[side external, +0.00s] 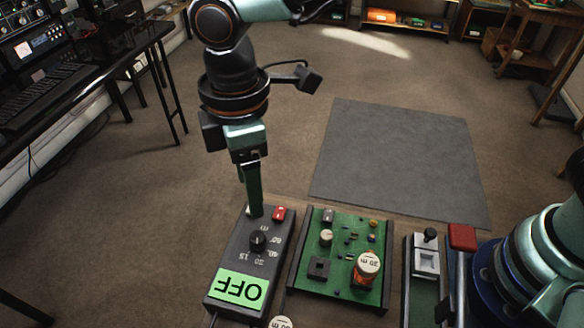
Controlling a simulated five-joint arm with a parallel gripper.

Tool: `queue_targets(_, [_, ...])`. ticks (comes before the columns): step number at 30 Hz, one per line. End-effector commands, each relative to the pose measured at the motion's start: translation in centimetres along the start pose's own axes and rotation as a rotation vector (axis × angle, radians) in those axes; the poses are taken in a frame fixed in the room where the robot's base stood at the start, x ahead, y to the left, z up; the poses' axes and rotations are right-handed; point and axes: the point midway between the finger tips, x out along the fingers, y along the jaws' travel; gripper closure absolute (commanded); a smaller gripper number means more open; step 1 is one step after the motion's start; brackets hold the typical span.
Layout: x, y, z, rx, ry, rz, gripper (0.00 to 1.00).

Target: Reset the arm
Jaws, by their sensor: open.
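My gripper (255,212) points straight down at the back edge of a dark tuner box (222,262). Its green fingers line up one behind the other from this side, so the gap between them is hidden. The fingertips are close to the box top; I cannot tell whether they touch it. The box carries a black knob (258,241) with printed numbers around it, a red button (279,214) and a green display (240,287) reading OFF, upside down in this view. The fingers are behind the knob and left of the red button, apart from both.
A green circuit board (343,222) in a dark frame stands right of the box, with a labelled orange-and-white cylinder (368,266) on it. Open floor with a grey mat (400,155) lies behind.

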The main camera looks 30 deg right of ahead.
Motion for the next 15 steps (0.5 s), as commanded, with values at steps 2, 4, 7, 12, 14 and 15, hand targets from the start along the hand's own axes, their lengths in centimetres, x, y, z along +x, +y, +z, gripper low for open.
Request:
queue_targets(2, [-0.6,0.7,0.9,0.037,0.012,0.007,0.34])
queue_targets(4, [-1.5,1.8,2.3,0.097,0.03,0.019,0.34])
queue_targets(7, [-3.3,3.8,5.6,0.229,0.071,0.046,0.34])
queue_targets(12, [-6.0,6.3,12.6,0.495,0.147,0.102,0.34])
queue_targets(14, [-6.7,6.8,15.1,0.587,0.174,0.123,0.34])
queue_targets(15, [-7.1,7.0,16.7,0.65,0.192,0.138,0.34])
